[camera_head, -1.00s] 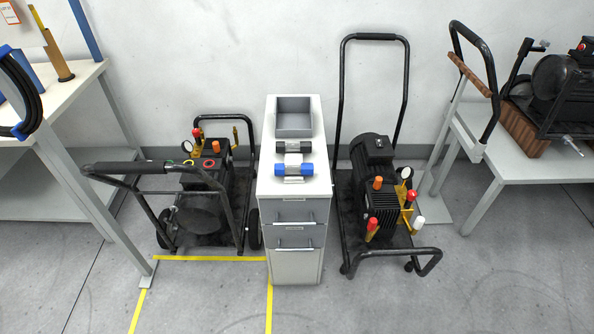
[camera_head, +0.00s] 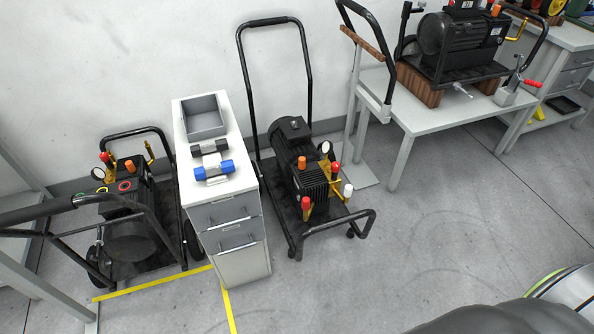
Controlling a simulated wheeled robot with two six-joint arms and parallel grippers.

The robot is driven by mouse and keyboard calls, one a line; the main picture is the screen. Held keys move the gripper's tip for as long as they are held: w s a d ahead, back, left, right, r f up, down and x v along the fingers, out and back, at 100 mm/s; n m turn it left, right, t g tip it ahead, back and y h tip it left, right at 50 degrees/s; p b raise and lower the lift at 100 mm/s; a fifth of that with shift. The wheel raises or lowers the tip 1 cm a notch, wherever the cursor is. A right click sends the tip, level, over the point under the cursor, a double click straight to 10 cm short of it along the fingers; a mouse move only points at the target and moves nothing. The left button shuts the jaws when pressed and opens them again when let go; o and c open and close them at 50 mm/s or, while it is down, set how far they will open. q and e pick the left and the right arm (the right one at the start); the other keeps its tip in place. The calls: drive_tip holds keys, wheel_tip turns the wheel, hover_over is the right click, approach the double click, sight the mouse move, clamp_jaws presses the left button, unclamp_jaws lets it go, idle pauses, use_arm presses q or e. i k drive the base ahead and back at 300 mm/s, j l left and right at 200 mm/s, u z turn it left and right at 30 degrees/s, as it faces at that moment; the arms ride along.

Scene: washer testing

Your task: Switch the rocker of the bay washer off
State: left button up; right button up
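Three wheeled or framed washer-like machines show. One (camera_head: 130,235) stands on the floor at the left, behind a yellow tape line, partly covered by its black handle frame. A second (camera_head: 305,175) stands right of the cabinet, with orange, red and white caps. A third (camera_head: 460,45) sits on wooden blocks on the right bench. I cannot tell which is the bay washer. No rocker can be made out on any of them. Neither of my grippers is in view.
A white drawer cabinet (camera_head: 235,252) stands between the floor machines, with a grey tray (camera_head: 203,117) and dumbbell-like parts (camera_head: 213,170) on top. Yellow tape (camera_head: 152,284) marks the floor in front. A white bench (camera_head: 425,118) stands right. The floor at centre right is clear.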

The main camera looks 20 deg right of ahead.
sight(295, 124)
drive_tip(key=i+l+u, duration=0.3)
drive_tip(key=i, duration=0.2)
drive_tip(key=i+l+u, duration=0.3)
drive_tip(key=i+l, duration=0.1)
